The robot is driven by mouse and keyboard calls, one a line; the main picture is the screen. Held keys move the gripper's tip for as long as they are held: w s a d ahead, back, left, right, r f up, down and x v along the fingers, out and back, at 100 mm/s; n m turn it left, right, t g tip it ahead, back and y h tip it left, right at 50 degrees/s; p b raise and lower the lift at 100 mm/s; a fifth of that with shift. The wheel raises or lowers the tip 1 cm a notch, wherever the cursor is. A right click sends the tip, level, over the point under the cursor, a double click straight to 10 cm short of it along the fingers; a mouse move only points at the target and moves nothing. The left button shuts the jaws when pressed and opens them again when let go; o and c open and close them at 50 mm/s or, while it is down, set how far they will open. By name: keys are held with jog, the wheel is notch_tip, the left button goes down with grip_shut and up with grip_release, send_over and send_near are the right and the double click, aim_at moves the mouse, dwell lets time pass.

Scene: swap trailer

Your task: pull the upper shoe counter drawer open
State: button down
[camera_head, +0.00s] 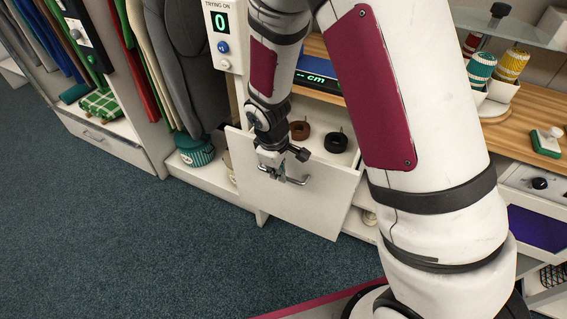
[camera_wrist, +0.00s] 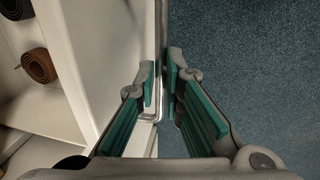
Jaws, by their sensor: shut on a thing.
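The upper shoe counter drawer (camera_head: 310,203) stands open, its white front well out from the counter. Brown and black rolls show inside it, and two rolls also show in the wrist view. A metal bar handle (camera_head: 297,181) is on the drawer front; it also shows in the wrist view (camera_wrist: 159,60). My gripper (camera_head: 270,170) is at the left part of the handle. In the wrist view my gripper (camera_wrist: 160,85) has its green-padded fingers on both sides of the bar, shut on it. My arm hides part of the drawer and counter.
A wooden countertop (camera_head: 495,130) holds spools and a stamp (camera_head: 547,142) on the right. Hanging garments (camera_head: 185,60) and a shelf with a teal container (camera_head: 195,150) are on the left. Another drawer (camera_head: 100,140) is at far left. Blue carpet (camera_head: 130,240) in front is clear.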

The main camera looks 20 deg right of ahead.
jog(key=shift+s+a, duration=0.6)
jog(key=shift+s, duration=0.1)
jog(key=c, duration=1.7)
grip_release()
jog(key=shift+r, duration=0.15)
jog(key=r, duration=0.3)
jog(key=s+a+r, duration=0.1)
jog(key=r, duration=0.7)
jog(key=shift+s+a+r, duration=0.2)
jog(key=shift+s+r, duration=0.05)
jog(key=shift+s, duration=0.05)
